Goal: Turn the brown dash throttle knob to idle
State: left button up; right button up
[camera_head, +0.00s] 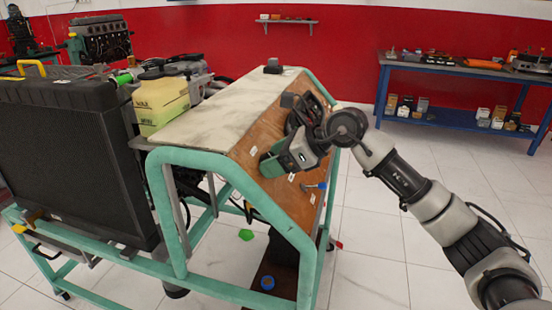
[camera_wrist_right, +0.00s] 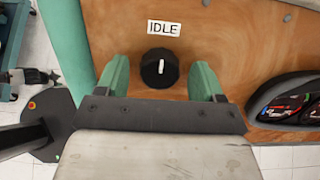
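A round, very dark knob (camera_wrist_right: 159,68) with a white pointer line sits on the brown wooden panel (camera_wrist_right: 240,40). The white IDLE label (camera_wrist_right: 164,28) is just above it in the right wrist view, and the pointer line aims roughly up at that label. My right gripper (camera_wrist_right: 161,75) is open, with one green finger on each side of the knob and a visible gap to both. In the head view my right gripper (camera_head: 272,163) is at the panel's left part, and the knob is hidden there. My left gripper is not in view.
The teal frame (camera_head: 180,158) of the engine trainer runs along the panel's edge. A gauge cluster (camera_wrist_right: 290,100) is to the right of the knob in the wrist view. A blue-handled key or lever (camera_head: 315,186) sticks out lower on the panel. Floor to the right is clear.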

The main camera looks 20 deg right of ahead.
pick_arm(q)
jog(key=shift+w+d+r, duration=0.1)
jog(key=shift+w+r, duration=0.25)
pick_arm(e)
jog(key=v, duration=1.1)
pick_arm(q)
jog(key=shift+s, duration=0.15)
pick_arm(e)
jog(key=shift+f, duration=0.1)
